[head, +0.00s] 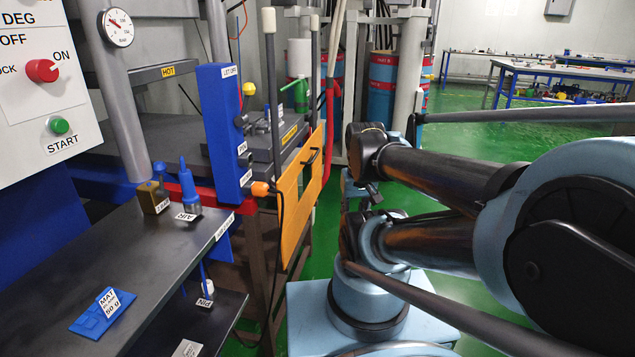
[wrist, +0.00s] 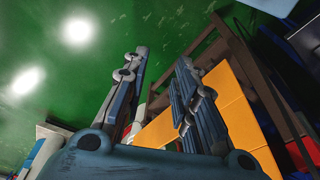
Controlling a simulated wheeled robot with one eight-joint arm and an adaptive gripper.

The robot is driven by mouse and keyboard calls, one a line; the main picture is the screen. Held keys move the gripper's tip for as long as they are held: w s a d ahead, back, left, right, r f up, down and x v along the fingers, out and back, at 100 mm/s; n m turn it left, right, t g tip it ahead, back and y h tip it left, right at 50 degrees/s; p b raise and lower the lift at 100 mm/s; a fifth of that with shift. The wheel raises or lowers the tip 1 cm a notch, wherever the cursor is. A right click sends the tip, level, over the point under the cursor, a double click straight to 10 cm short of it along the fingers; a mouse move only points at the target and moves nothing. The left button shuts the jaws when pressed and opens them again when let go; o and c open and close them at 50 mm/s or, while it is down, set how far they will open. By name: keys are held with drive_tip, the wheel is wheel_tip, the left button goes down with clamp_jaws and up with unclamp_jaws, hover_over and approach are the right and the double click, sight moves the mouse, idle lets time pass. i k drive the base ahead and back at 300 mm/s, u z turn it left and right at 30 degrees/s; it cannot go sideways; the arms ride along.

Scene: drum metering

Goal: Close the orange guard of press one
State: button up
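The orange guard (head: 291,212) is an upright flat panel at the front of the press, with a dark handle on its upper part. It sits low, and the press opening above it is uncovered. In the wrist view the orange panel (wrist: 237,105) shows to the right of and behind the fingers. My gripper (wrist: 163,62) is open, with its two fingers apart and nothing between them. The fingers look apart from the panel, but I cannot tell the distance. In the head view my arm is right of the guard, and its links overlap, so the fingertips are unclear.
A blue post (head: 222,130) stands left of the guard. A dark shelf (head: 150,262) with a blue mat sample and a blue air fitting is at the front left. Grey vertical rods and a red hose rise beside the guard. Green floor (head: 480,140) is free at the right.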

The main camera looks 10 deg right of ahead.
sight(296, 212)
drive_tip(key=u, duration=0.95)
drive_tip(key=k, duration=1.55)
drive_tip(key=z, duration=1)
drive_tip(key=i, duration=1)
drive_tip(key=u, duration=0.05)
